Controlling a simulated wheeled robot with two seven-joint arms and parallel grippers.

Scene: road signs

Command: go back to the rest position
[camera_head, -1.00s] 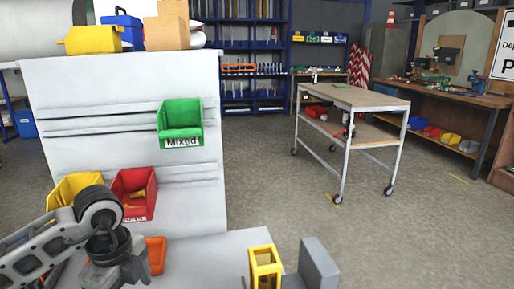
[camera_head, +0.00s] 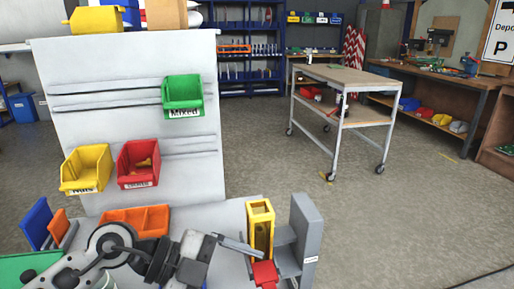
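My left arm comes in from the bottom left and reaches over the grey bench. My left gripper (camera_head: 238,246) points right, with its grey finger end close to a yellow upright holder (camera_head: 260,222). I cannot tell whether it touches the holder or whether the fingers are apart. No held object can be made out. A red block-like thing (camera_head: 264,273) shows just below the holder. My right gripper is not in view.
On the grey panel hang a green bin (camera_head: 183,90) marked Mixed, a yellow bin (camera_head: 86,168) and a red bin (camera_head: 139,162). An orange tray (camera_head: 134,220) lies behind my arm. A grey upright box (camera_head: 304,240) stands right. A wheeled cart (camera_head: 345,80) is farther back.

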